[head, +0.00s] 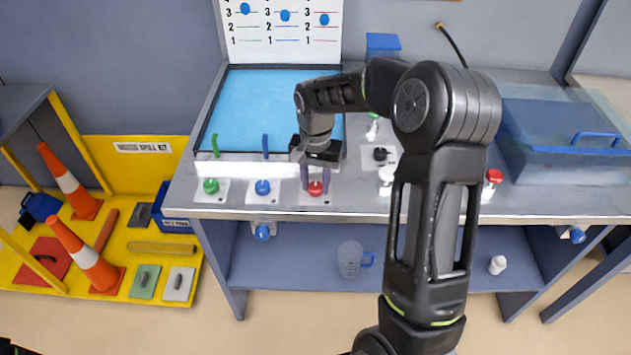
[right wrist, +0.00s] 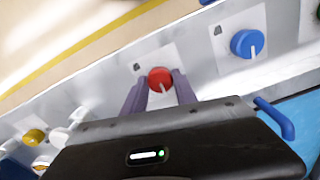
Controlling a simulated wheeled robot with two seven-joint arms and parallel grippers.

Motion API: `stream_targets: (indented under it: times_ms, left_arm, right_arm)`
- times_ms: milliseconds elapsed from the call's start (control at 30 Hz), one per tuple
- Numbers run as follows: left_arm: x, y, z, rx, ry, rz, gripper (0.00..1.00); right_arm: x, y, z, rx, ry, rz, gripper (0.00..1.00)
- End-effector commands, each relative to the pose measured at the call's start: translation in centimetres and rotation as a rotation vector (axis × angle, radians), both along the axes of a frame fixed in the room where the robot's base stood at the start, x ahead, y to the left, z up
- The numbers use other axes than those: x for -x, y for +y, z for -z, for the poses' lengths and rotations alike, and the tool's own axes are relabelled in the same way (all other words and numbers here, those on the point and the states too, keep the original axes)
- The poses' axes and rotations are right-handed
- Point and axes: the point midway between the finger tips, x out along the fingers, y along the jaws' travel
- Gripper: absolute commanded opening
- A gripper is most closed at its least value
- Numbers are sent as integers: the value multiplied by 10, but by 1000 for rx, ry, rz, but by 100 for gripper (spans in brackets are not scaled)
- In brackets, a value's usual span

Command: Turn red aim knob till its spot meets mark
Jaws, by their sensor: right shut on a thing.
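The red knob (head: 315,188) sits on a white plate at the front edge of the bench. My right gripper (head: 315,178) is over it, with its two purple fingers on either side. In the right wrist view the red knob (right wrist: 160,79) shows between the fingertips, with a pale pointer line facing the gripper. The gripper is shut on the knob. A white board (head: 280,33) on the back wall bears numbered lines and blue dots; the right-hand dot (head: 324,19) is in the column of red lines. I cannot tell which mark belongs to the knob. My left gripper is not seen.
A green knob (head: 211,186) and a blue knob (head: 263,187) stand left of the red one. A black knob (head: 380,154) is to the right. A blue-floored tray (head: 262,100) lies behind. A blue-lidded bin (head: 565,140) stands at the bench's right.

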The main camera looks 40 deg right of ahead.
Motion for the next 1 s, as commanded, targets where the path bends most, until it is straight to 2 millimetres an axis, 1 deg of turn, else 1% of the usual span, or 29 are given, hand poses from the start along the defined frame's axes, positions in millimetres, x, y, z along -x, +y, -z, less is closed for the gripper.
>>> stream_targets:
  times_ms: [33, 333, 533, 800, 1000]
  left_arm:
    - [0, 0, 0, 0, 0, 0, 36]
    - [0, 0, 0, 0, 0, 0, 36]
    - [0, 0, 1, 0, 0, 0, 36]
    - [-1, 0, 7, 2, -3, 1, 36]
    - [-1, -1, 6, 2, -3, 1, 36]
  right_arm:
    - [0, 0, 0, 0, 0, 0, 24]
    - [0, 0, 0, 0, 0, 0, 0]
    - [0, 0, 0, 0, 0, -20, 0]
    - [0, 0, 0, 0, 0, -239, 0]
    - [0, 0, 0, 0, 0, -264, 0]
